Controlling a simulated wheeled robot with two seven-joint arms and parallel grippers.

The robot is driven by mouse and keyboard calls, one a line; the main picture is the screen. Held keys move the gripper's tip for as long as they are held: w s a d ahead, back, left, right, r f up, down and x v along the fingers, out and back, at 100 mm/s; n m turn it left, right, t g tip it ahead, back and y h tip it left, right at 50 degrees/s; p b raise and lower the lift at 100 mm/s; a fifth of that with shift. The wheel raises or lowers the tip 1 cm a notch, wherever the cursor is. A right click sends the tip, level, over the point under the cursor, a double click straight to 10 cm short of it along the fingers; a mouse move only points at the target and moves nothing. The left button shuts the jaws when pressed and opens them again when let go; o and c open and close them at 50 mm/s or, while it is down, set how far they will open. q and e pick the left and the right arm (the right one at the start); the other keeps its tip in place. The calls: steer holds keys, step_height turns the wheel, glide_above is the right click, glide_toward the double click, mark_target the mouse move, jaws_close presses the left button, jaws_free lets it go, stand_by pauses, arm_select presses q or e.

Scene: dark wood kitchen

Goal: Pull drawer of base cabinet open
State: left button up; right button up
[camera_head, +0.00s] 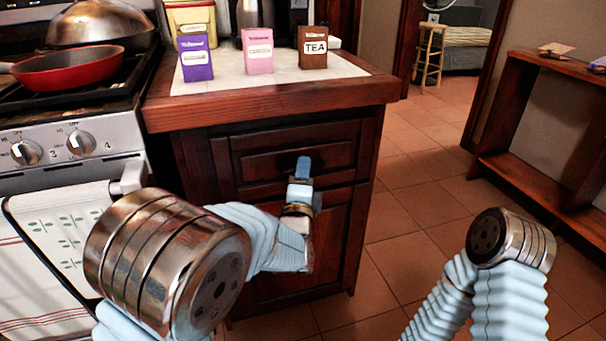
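The dark wood base cabinet (345,235) stands in the middle of the head view, with its drawer (235,160) at the top below the countertop. The drawer front appears flush with the cabinet. My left gripper (303,168) is at the right part of the drawer front, its blue tip against or just in front of it. The drawer's handle is not clearly seen and may be hidden by the gripper. Whether the fingers are open or shut does not show. My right arm (490,290) is at the lower right; its gripper is out of view.
Purple (195,58), pink (258,50) and brown tea (313,47) boxes stand on the countertop (270,101). A stove (75,145) with a red pan (68,66) and hanging towel (55,240) is left. A wooden shelf (505,110) stands right. Tiled floor (415,210) between is clear.

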arm_select(q)
jaws_close()
stand_by(1.4)
